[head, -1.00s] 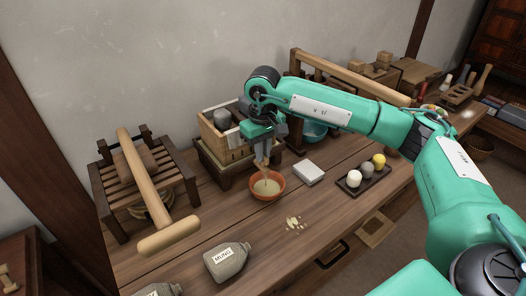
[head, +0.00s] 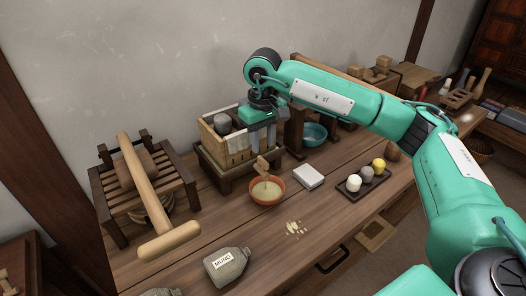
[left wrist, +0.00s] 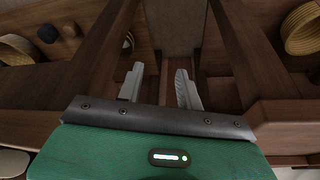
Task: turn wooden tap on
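A small pale wooden piece that looks like the tap (head: 262,164) stands at the front of the box stand, just over an orange bowl (head: 279,185) of pale liquid. Its exact handle position is too small to tell. My right gripper (head: 263,146) is above and behind it, pointing down in front of the wooden box (head: 213,142). Its two grey fingers are apart with nothing seen between them. My left gripper (left wrist: 160,90) is out of the head view. In the left wrist view its fingers are apart and empty, among dark wooden beams.
The box sits on a dark stand (head: 226,181). A white block (head: 309,176) and a tray (head: 350,190) of coloured balls lie right of the bowl. A slatted rack with a long mallet (head: 150,205) is at left. A grey bottle (head: 227,264) and crumbs lie in front.

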